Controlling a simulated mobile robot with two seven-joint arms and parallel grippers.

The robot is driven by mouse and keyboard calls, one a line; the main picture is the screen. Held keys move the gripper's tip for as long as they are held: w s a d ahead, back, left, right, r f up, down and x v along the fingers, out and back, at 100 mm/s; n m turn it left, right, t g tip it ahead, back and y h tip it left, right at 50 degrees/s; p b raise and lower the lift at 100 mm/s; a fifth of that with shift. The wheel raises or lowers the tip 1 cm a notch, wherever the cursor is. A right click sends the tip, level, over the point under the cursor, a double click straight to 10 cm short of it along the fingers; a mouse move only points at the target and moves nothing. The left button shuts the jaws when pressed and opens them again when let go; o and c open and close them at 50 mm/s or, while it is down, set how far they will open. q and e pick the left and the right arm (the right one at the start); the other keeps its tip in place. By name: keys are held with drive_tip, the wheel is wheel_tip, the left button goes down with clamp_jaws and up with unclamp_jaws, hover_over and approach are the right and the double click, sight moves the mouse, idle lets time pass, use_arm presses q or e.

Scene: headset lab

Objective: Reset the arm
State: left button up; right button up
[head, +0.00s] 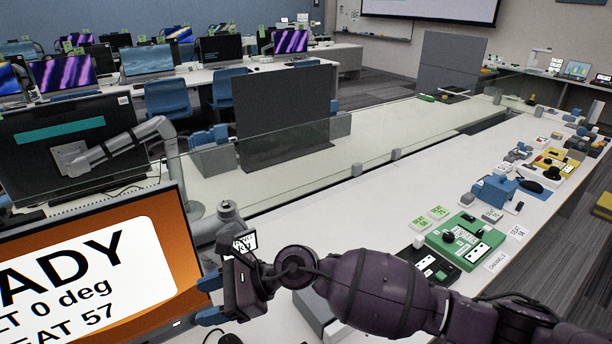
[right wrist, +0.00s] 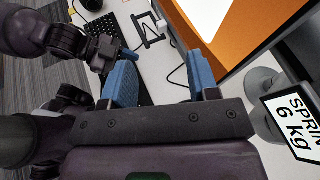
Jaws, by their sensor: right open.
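The orange-screened monitor (head: 175,228) fills the lower left of the head view; its screen partly reads "ADY", "0 deg" and "57". Beside it stands a grey monitor arm (head: 228,210) with a white label; in the right wrist view the label (right wrist: 302,122) reads "SPRING 6 kg". My right gripper (head: 211,299) is in front of the screen's right edge, its blue fingers apart. In the right wrist view it (right wrist: 161,78) is open and empty above the desk. The monitor's back is hidden.
A black keyboard (right wrist: 103,27) and white desk lie below the right gripper. A clear glass panel (head: 300,160) runs behind the bench. A green device (head: 466,241) and several small devices stand along the right bench. Another monitor (head: 60,150) on a grey arm stands behind.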

drive_tip(key=w+d+r+m+t+y, duration=0.25)
drive_tip(key=r+m+t, duration=0.25)
drive_tip(key=m, duration=0.5)
drive_tip(key=w+d+r+m+t+y, duration=0.2)
drive_tip(key=w+r+m+t+y, duration=0.25)
drive_tip(key=m, duration=0.55)
drive_tip(key=w+d+f+m+t+h, duration=0.25)
drive_tip(key=d+m+t+h, duration=0.35)
drive_tip(key=m, duration=0.5)
drive_tip(key=w+d+f+m+t+h, duration=0.25)
drive_tip(key=d+m+t+h, duration=0.2)
drive_tip(key=d+m, duration=0.55)
drive_tip(key=s+d+f+m+g+h, duration=0.1)
drive_tip(key=s+d+f+m+h, duration=0.3)
drive_tip(key=d+f+m, duration=0.3)
drive_tip(key=s+d+f+m+g+h, duration=0.1)
drive_tip(key=s+d+f+m+h, duration=0.25)
drive_tip(key=d+f+m, duration=0.35)
drive_tip(key=s+d+f+m+g+h, duration=0.1)
drive_tip(key=s+d+f, duration=0.3)
drive_tip(key=s+f, duration=0.2)
drive_tip(key=s+d+f+g+h, duration=0.2)
drive_tip(key=s+d+f, duration=0.3)
drive_tip(key=s, duration=0.5)
drive_tip(key=shift+s+d+f+m+g, duration=0.2)
drive_tip(key=shift+d+f+m+g, duration=0.15)
drive_tip(key=shift+f, duration=0.45)
